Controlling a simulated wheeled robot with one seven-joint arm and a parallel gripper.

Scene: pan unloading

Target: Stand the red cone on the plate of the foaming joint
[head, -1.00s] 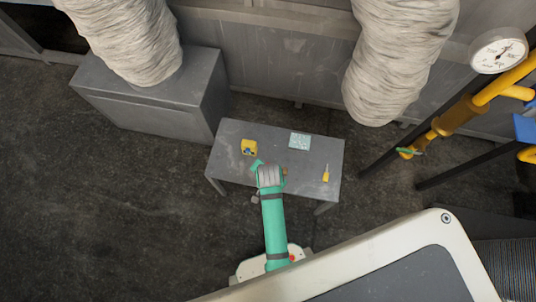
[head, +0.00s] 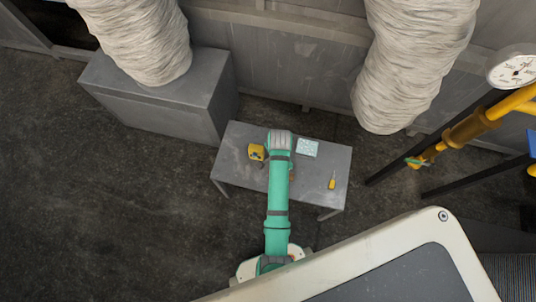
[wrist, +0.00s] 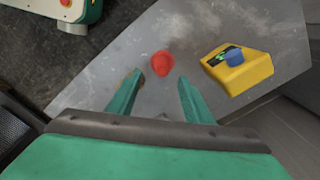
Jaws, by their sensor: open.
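The red cone (wrist: 162,63) shows in the wrist view as a rounded red shape on the grey table, seen from above. My gripper (wrist: 161,77) is open, with its two green fingers apart. The cone lies just beyond the fingertips, roughly centred between them, and nothing is held. Whether the fingers are at its height I cannot tell. In the head view my arm covers the cone, and my fingers are hidden under the wrist. I cannot make out foam or a joint's plate in either view.
On the grey table (head: 230,169), a yellow block (head: 257,152) with a blue knob, also in the wrist view (wrist: 245,75), stands close beside the cone. A pale blue patterned sheet (head: 307,148) and a small yellow item (head: 332,183) lie to the right. Yellow pipework (head: 470,128) and a gauge (head: 514,67) stand farther right.

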